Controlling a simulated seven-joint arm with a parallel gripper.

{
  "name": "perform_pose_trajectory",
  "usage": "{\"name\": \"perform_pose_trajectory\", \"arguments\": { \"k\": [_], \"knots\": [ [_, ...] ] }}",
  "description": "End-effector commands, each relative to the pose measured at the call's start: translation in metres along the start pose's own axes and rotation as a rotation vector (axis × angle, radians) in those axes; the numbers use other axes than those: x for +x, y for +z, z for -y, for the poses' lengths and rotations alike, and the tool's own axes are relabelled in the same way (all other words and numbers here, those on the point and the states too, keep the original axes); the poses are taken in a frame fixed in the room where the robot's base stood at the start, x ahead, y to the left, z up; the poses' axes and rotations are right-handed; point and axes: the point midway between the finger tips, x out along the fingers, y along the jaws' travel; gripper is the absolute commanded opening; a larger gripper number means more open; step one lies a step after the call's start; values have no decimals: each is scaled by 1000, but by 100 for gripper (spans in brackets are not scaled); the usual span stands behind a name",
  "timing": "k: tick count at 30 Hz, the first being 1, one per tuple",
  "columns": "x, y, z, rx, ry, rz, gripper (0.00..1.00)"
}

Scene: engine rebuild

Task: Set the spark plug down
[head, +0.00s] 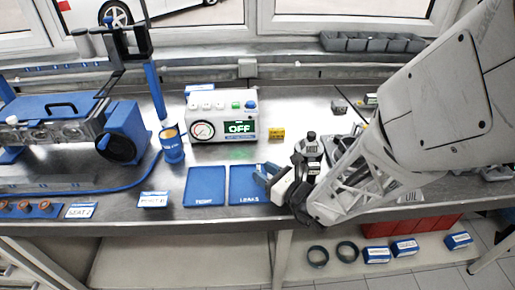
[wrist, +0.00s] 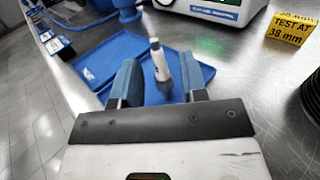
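The spark plug (wrist: 158,62), white with a dark tip, is in the wrist view, nearly upright with a slight tilt. It is over the blue mat marked LEAKS (head: 240,186); its lower end appears to meet the mat, though contact is hard to tell. My gripper (head: 264,175) is low over the right part of this mat. In the wrist view, its two blue fingers (wrist: 159,72) stand apart on either side of the plug, with a visible gap on each side. In the head view, I cannot make out the plug near the fingers.
A second blue mat (head: 205,187) lies to the left. Behind are a white tester (head: 221,116) reading OFF and a yellow tag (head: 277,135). A blue cup (head: 172,146) and an engine assembly (head: 75,130) stand left. The bench between the tester and mats is clear.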

Motion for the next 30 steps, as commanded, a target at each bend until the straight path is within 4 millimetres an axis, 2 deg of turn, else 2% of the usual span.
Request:
{"name": "perform_pose_trajectory", "arguments": {
  "k": [12,30],
  "knots": [
    [-41,0,0,0,-2,-1,40],
    [-87,0,0,0,-2,0,40]
  ]
}}
